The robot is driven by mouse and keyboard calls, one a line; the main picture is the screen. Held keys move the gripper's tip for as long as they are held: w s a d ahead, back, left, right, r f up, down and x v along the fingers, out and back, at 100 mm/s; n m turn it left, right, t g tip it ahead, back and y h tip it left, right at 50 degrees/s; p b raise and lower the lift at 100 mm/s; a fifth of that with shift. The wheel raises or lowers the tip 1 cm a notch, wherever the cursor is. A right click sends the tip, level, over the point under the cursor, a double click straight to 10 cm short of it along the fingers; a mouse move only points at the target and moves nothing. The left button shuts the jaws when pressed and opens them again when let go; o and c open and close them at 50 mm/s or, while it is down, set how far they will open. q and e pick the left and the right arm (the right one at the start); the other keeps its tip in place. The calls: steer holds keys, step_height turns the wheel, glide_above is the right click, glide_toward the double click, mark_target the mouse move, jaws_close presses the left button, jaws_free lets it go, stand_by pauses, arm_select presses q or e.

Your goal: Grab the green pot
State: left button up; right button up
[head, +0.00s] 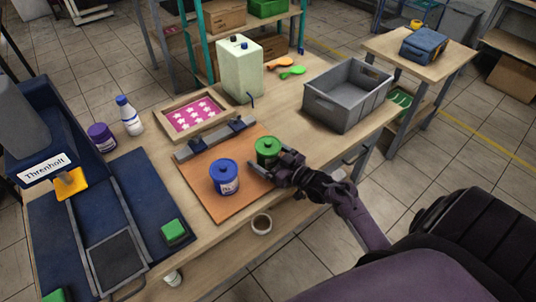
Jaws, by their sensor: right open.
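The green pot (267,149) stands upright on the orange-brown board on the table. It has a green lid, and its lower right part is hidden by my gripper. My right gripper (257,172) is at the near side of the green pot. It is open, with its fingers low beside the pot; I cannot tell whether they touch it. A blue pot (225,178) stands on the same board, just left of the gripper. My left gripper is not in view.
A grey crate (346,98) stands at the table's right end. A pale canister (240,72) and a framed pink star screen (194,115) are behind the board (215,210). The blue printing machine (140,225) fills the left side. Some bare tabletop lies between canister and crate.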

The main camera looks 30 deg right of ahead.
steer(key=c, duration=1.2)
steer(key=shift+r, duration=0.2)
